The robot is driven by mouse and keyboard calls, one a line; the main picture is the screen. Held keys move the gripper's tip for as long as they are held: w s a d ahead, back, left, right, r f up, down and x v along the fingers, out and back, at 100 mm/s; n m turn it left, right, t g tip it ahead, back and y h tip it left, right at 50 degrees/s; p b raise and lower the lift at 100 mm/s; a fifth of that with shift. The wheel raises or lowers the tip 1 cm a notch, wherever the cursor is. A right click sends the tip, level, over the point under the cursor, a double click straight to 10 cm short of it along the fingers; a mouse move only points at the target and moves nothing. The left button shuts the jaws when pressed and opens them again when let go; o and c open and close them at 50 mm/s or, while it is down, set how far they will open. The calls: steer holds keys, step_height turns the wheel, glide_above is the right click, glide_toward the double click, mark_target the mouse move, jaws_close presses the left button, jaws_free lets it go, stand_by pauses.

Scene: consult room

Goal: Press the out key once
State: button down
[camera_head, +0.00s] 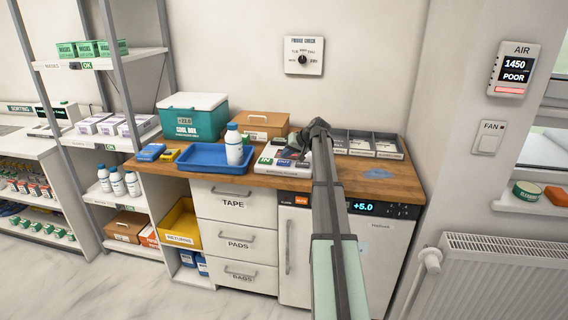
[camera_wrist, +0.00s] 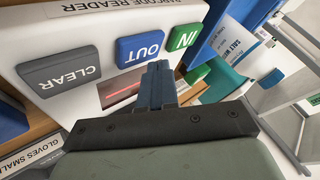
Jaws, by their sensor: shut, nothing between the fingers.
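The barcode reader is a white box (camera_wrist: 42,26) on the wooden counter, with a grey CLEAR key (camera_wrist: 62,72), a blue OUT key (camera_wrist: 139,47) and a green IN key (camera_wrist: 185,37). In the head view the green IN key (camera_head: 265,161) and the blue OUT key (camera_head: 283,163) show beside my gripper (camera_head: 300,150). In the wrist view my gripper (camera_wrist: 157,70) is shut and empty, its fingertips close to the lower right edge of the OUT key. I cannot tell whether they touch it. A red scan line shows in the reader's window (camera_wrist: 122,92).
A blue tray (camera_head: 190,166) with a white bottle (camera_head: 234,146) stands left of the reader. A grey divided tray (camera_head: 388,154) is at the right. The counter's right front (camera_head: 405,186) is mostly clear.

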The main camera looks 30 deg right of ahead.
mark_target(286, 162)
steer(key=shift+f, duration=0.15)
stand_by(0.5)
steer(key=shift+f, duration=0.3)
steer(key=shift+f, duration=0.5)
stand_by(1.0)
steer(key=shift+r, duration=0.95)
steer(key=shift+r, duration=2.5)
steer(key=shift+f, duration=0.1)
